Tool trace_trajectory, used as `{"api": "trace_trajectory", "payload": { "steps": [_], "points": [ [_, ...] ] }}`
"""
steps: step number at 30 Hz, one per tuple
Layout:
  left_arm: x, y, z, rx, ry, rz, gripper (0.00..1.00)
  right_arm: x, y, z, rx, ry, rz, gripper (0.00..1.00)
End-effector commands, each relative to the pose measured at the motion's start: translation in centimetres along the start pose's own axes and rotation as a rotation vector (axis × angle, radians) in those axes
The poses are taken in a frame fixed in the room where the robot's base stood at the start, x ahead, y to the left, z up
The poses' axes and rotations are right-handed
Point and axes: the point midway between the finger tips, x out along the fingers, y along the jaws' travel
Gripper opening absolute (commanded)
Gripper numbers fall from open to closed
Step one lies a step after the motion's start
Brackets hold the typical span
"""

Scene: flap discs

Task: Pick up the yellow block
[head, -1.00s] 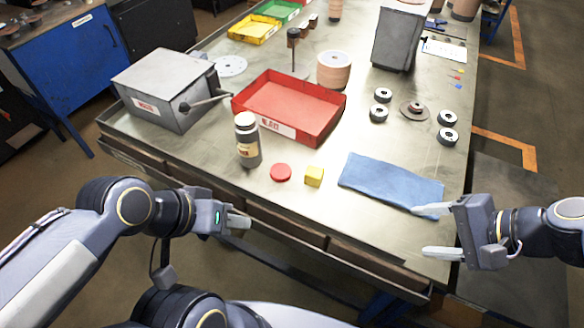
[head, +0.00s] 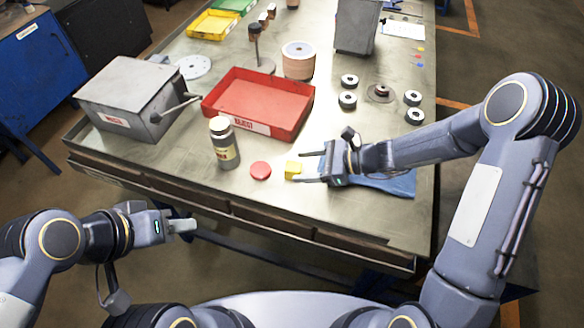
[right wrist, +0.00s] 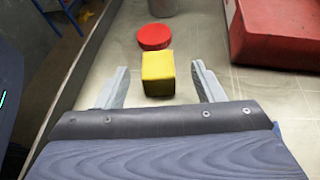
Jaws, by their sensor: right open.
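The yellow block (head: 292,169) sits on the metal table near its front edge, just right of a flat red disc (head: 260,170). My right gripper (head: 302,168) is open beside the block. In the right wrist view the yellow block (right wrist: 158,73) lies ahead, between the lines of the two open fingers (right wrist: 161,88), with gaps on both sides. I cannot tell exactly how far it is between the tips. My left gripper (head: 188,226) is off the table's front edge at the lower left; its jaw opening is not clear.
A bottle (head: 224,143) stands left of the red disc. A red tray (head: 308,110) lies behind the block. A blue cloth (head: 398,185) lies under my right forearm. A grey box with a lever (head: 135,97) is at the left. Several metal rings lie at the right.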

Motion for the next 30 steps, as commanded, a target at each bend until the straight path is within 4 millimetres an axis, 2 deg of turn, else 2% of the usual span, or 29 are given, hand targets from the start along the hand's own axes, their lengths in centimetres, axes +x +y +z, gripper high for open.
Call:
{"api": "trace_trajectory", "payload": {
  "steps": [3, 6, 15, 26, 30],
  "points": [
    [-0.6, 0.3, -0.3, 0.0, 0.0, 0.0, 0.4, 1.9, 0.3, 0.3, 0.0, 0.0, 0.006, 0.62],
    [-0.7, 0.3, -0.3, 0.0, 0.0, 0.0, 0.4, 3.1, 0.3, 0.2, -0.001, -0.001, 0.004, 0.62],
    [-0.7, 0.3, -0.3, 0.0, 0.0, 0.0, 0.4, 3.6, 0.2, 0.1, -0.003, 0.0, 0.001, 0.62],
    [-0.7, 0.3, -0.3, 0.0, 0.0, 0.0, 0.4, 3.6, 0.2, 0.1, -0.002, 0.0, 0.001, 0.16],
    [-0.7, 0.3, -0.3, 0.0, 0.0, 0.0, 0.4, 3.6, 0.2, 0.2, -0.003, 0.0, 0.001, 0.14]
  ]
}}
